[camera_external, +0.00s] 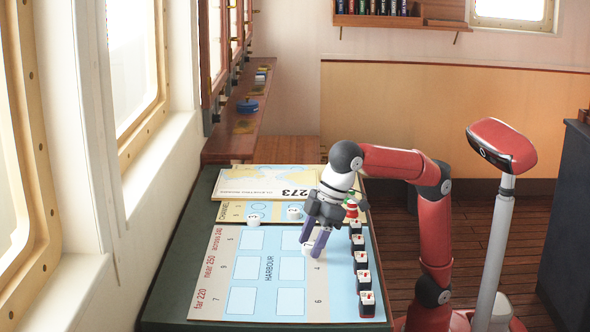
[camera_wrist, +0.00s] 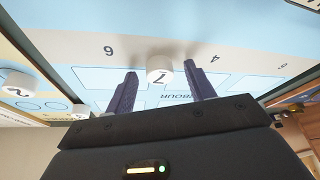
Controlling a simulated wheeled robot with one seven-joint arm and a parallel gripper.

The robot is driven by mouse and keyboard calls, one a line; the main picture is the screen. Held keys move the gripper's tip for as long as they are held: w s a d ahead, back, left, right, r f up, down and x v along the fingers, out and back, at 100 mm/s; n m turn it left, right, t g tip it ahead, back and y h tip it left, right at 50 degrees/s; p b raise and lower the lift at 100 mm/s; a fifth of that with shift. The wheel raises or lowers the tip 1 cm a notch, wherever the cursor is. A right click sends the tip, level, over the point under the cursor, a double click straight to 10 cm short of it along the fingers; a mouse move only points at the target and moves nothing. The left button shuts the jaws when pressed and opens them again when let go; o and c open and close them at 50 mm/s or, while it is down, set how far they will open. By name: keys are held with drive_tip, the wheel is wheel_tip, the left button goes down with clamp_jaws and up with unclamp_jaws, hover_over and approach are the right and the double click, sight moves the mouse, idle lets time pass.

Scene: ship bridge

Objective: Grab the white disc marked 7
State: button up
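The white disc marked 7 (camera_wrist: 160,70) lies on the blue harbour chart (camera_wrist: 100,78). In the wrist view it is between the tips of my gripper (camera_wrist: 159,72), with a gap on each side. The gripper is open and points down at the chart. In the external view my gripper (camera_external: 316,246) is low over the chart's right half, and the white disc (camera_external: 310,250) is partly hidden by the purple fingers. The wrist view also has a white disc marked 2 (camera_wrist: 15,86) at the left and another white disc (camera_wrist: 80,110) near it.
Two white discs (camera_external: 254,219) (camera_external: 294,212) lie farther back on the charts. Several black-and-white blocks (camera_external: 363,279) line the harbour chart's right edge, close to my gripper. The chart's left half is clear.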

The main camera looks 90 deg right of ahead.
drive_tip(key=c, duration=0.9)
drive_tip(key=shift+c, duration=0.2)
